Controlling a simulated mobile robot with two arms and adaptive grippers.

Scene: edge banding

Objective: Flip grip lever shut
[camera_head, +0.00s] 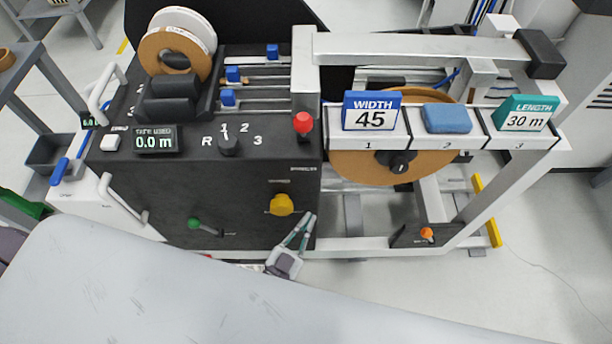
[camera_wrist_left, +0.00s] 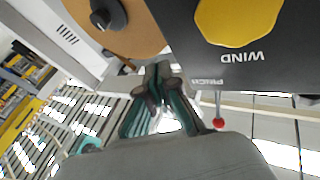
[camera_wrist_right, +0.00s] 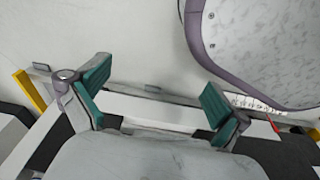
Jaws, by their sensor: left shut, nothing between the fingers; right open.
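No lever has a readable "grip" label, so I cannot tell which one it is. A green-knobbed lever (camera_head: 193,223) lies low on the black front panel, its arm pointing right. An orange-knobbed lever (camera_head: 427,233) sits on the low right base. A red-knobbed lever (camera_head: 303,123) stands at the panel's top right and shows as a red ball (camera_wrist_left: 219,123) in the left wrist view. My left gripper (camera_head: 308,220) is shut and empty, below right of the yellow WIND knob (camera_head: 281,205); its fingers (camera_wrist_left: 158,75) are together. My right gripper (camera_wrist_right: 158,100) is open and empty, outside the head view.
The machine's black housing (camera_head: 250,178) carries a tape display (camera_head: 155,140). A brown roll (camera_head: 375,168) hangs under the shelf with the WIDTH 45 sign (camera_head: 371,111), a blue block (camera_head: 447,118) and the LENGTH 30 m sign (camera_head: 526,113). Open floor (camera_head: 560,260) lies right.

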